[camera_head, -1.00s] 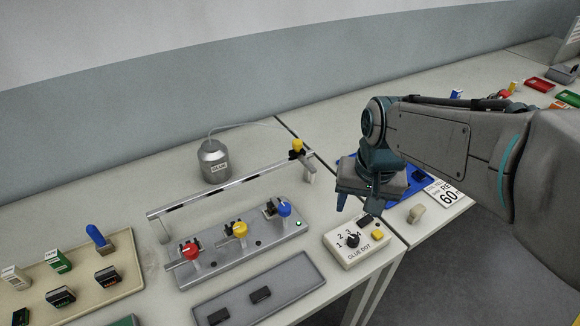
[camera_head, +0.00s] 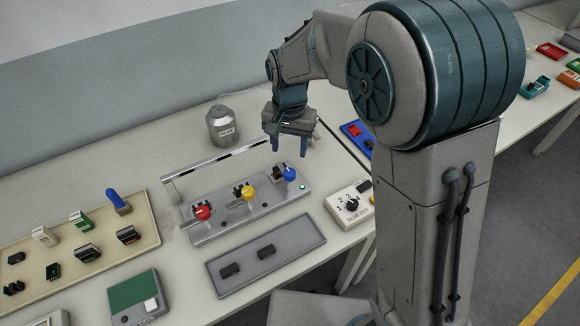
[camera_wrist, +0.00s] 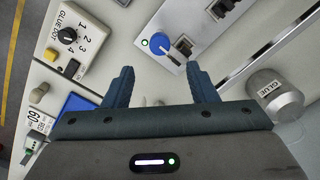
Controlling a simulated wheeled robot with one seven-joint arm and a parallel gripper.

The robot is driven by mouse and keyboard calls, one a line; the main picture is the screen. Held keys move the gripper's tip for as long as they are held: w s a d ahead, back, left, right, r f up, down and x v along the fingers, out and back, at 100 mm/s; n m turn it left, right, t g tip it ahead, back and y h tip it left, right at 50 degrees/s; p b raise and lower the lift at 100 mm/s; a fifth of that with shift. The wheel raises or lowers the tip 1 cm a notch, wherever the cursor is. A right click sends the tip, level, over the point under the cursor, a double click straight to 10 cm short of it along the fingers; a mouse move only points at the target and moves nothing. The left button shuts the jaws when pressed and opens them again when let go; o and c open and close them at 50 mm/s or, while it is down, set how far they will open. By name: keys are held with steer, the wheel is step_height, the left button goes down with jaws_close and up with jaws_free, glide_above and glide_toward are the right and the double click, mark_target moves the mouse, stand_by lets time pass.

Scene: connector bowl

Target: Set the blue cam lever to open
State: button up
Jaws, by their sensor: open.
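The blue cam lever (camera_head: 290,174) has a round blue knob and stands at the right end of a grey metal fixture (camera_head: 237,222), beside the yellow lever (camera_head: 249,191) and red lever (camera_head: 203,213). My gripper (camera_head: 290,150) is open and empty, above and behind the blue lever in the head view. In the wrist view the blue knob (camera_wrist: 160,43) lies just beyond and between my two fingers (camera_wrist: 160,82), with a dark and metal clamp part beside it. A green light (camera_wrist: 145,42) shows near the knob. I see no contact with the lever.
A rail (camera_head: 215,160) runs behind the fixture, with a glue canister (camera_head: 222,126) beyond. A glue dot dial box (camera_head: 351,203) stands to the right. A grey tray (camera_head: 265,257) with two dark parts lies in front. A beige tray (camera_head: 75,275) is at left.

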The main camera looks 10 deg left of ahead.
mark_target(290, 172)
step_height(290, 172, down, 9)
steer(key=shift+f+p, duration=0.2)
steer(key=shift+p, duration=0.4)
steer(key=c, duration=1)
